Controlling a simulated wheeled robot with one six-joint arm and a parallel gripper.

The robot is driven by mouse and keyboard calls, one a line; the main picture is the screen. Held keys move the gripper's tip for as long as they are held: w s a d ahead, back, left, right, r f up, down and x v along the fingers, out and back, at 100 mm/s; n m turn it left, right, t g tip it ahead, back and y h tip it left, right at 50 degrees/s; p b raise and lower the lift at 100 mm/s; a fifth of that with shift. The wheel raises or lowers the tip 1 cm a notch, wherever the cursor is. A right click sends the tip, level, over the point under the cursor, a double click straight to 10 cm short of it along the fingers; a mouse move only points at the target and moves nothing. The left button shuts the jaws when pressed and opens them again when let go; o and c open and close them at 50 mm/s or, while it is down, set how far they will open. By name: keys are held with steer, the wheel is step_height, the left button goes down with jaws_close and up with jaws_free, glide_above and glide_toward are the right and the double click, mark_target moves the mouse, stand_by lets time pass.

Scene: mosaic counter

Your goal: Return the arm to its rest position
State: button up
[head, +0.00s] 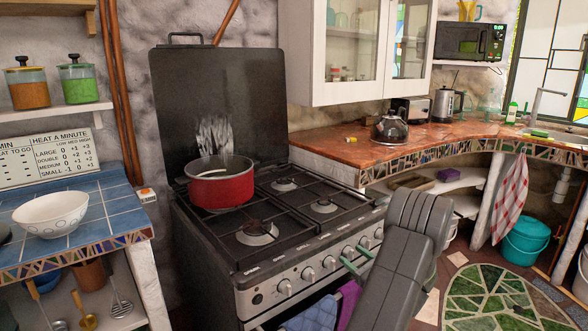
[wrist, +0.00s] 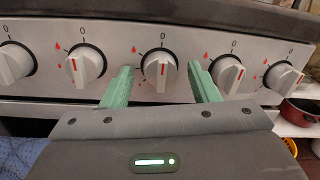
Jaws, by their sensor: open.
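My grey arm reaches from the lower right of the head view toward the front of the stove (head: 250,235). My gripper (head: 358,260) shows there as green fingers at the knob panel. In the wrist view my gripper (wrist: 162,86) is open, its two green fingers on either side of one white knob (wrist: 158,70). Nothing is held between the fingers. I cannot tell whether a finger touches the panel. The red marks on the knobs do not all point the same way: the one left of the middle knob (wrist: 86,65) looks nearly upright, the right ones tilted.
A red pot (head: 220,182) stands on the stove's back left burner. A blue-tiled counter (head: 105,215) with a white bowl (head: 52,214) is at left. Towels (head: 312,316) hang at the oven front. The floor there holds a green mosaic (head: 490,298).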

steer(key=r+v, duration=0.1)
steer(key=v, duration=1.3)
steer(key=x, duration=0.9)
steer(key=f+x, duration=0.1)
steer(key=x, duration=0.3)
steer(key=shift+w+a, duration=0.25)
steer(key=shift+w+f+b, duration=0.15)
steer(key=shift+w+b, duration=0.1)
steer(key=shift+b, duration=0.05)
steer(key=n+b, duration=0.3)
steer(key=n, duration=0.3)
steer(key=n+y+b, duration=0.1)
steer(key=n+b, duration=0.1)
steer(key=n, duration=0.3)
steer(key=shift+n, duration=0.4)
steer(key=n+b, duration=0.1)
steer(key=n, duration=0.4)
steer(key=shift+g+b, duration=0.35)
steer(key=shift+g, duration=0.05)
steer(key=shift+d+n+g+y, duration=0.1)
steer(key=shift+n+g+y, duration=0.25)
steer(key=shift+n, duration=2.25)
